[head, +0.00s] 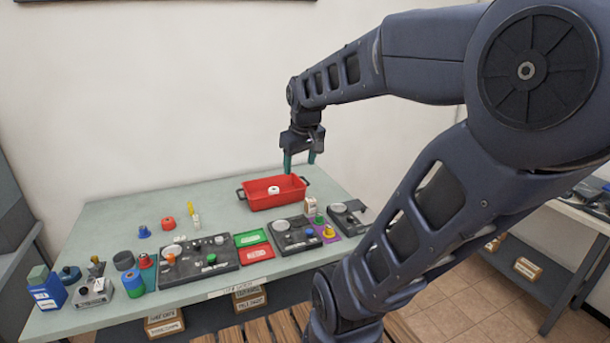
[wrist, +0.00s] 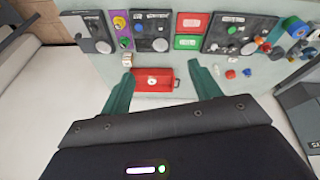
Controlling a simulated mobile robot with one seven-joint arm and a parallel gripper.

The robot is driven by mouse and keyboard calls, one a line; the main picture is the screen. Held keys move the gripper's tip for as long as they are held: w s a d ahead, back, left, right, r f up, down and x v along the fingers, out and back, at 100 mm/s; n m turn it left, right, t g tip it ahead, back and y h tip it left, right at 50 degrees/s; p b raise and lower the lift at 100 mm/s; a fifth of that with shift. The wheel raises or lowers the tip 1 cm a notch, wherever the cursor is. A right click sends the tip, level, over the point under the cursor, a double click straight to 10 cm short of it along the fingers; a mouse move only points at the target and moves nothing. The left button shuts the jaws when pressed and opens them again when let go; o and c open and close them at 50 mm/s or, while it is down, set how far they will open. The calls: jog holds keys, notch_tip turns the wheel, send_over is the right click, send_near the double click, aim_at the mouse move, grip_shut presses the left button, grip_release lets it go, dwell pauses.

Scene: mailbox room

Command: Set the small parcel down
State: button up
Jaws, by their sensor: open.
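My gripper (head: 299,164) is open, with its teal fingers pointing down above the far side of the table. Nothing shows between the fingers, and the wrist view also shows the gripper (wrist: 161,72) spread and empty. A small pale box (head: 311,205), the most parcel-like thing on the table, stands to the right of the red tray, in front of my gripper. I cannot tell for certain that it is the small parcel. The tray also shows between the fingers in the wrist view (wrist: 140,84).
The pale green table (head: 115,212) has bare room at its back left. Dark panels (head: 215,266) with knobs line the front, beside a green tray (head: 251,238) and small red tray (head: 259,253). Bottles and cups crowd the left. Labelled cartons (head: 249,299) sit below.

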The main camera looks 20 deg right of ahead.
jog(key=s+a+m, duration=0.1)
jog(key=s+m, duration=0.1)
jog(key=s, duration=0.4)
jog(key=shift+s+a+f+m+t, duration=0.2)
jog(key=shift+s+f+m+t, duration=0.1)
jog(key=shift+s+f+m, duration=0.1)
dwell(0.9)
